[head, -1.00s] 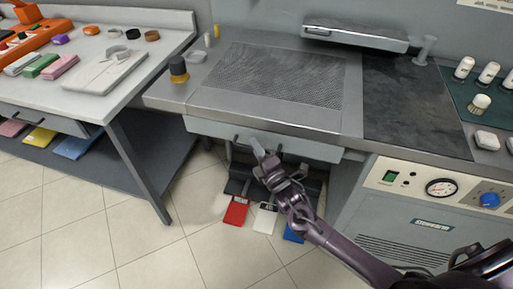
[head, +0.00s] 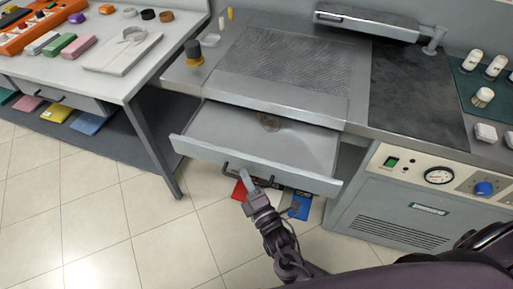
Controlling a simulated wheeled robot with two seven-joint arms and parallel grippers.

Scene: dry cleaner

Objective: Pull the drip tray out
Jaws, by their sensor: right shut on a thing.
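The drip tray (head: 212,125) is a grey metal drawer under the perforated work surface (head: 285,65). It stands well out from the station, and its inside shows, with a small round brownish item (head: 268,122) near the back. A dark bar handle (head: 232,170) sits on its front panel. My right gripper (head: 246,182) is at this handle, shut on it; the fingertips partly hide the handle. My left gripper is not in view.
Red, white and blue pedals (head: 300,206) lie on the floor below the tray, partly hidden. A table (head: 140,80) with coloured blocks stands at left, its leg near the tray's left corner. A steam unit (head: 400,215) stands at right. The tiled floor in front is open.

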